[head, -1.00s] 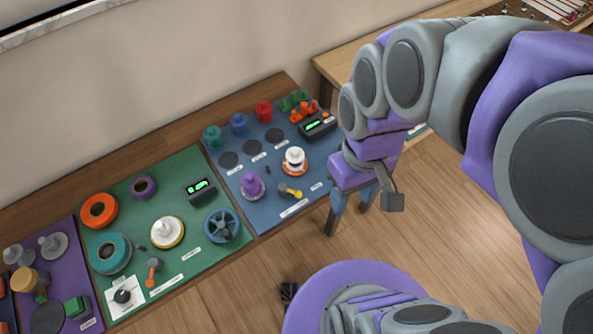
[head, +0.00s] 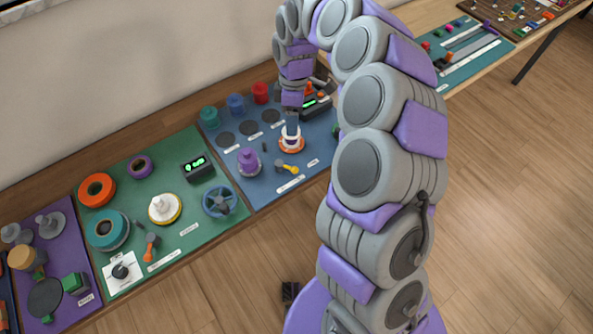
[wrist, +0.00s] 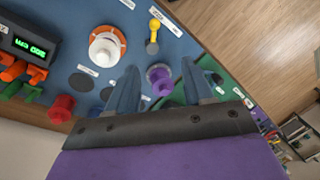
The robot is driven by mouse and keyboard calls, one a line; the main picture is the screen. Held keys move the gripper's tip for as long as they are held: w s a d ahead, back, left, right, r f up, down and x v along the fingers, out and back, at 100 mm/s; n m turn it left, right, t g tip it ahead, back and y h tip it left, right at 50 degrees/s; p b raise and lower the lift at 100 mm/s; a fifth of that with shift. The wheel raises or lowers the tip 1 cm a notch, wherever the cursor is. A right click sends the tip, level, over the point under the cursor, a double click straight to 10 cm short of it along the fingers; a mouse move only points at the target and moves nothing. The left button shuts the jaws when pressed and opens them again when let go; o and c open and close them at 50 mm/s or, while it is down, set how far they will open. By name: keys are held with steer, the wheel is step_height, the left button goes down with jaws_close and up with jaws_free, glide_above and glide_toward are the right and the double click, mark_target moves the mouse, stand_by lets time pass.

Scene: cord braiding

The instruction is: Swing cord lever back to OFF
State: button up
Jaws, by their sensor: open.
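A small lever with a yellow handle (head: 289,168) lies on the blue board (head: 235,187) near its front edge. It also shows in the wrist view (wrist: 153,36), beyond my fingers. A second lever with an orange handle (head: 150,248) is on the green board (head: 134,205). I cannot read the labels to tell which is the cord lever or where OFF is. My gripper (wrist: 160,66) is open and empty, its two blue fingers apart. In the head view it hangs over the blue board near the white spool (head: 291,140), partly covering it. It is apart from both levers.
A purple spool (head: 249,162) stands left of the yellow lever and shows between my fingers in the wrist view. The green board holds a blue handwheel (head: 220,201).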

mark_target(295, 167)
steer(key=s+f+b, duration=0.1)
steer(key=f, duration=0.5)
steer(key=f+b, duration=0.1)
steer(key=f, duration=0.5)
steer(key=s+f+b, duration=0.1)
steer(key=f, duration=0.6)
steer(key=shift+s+d+b, duration=0.15)
steer(key=shift+s+b, duration=0.15)
steer(key=shift+c, duration=0.2)
jaws_close()
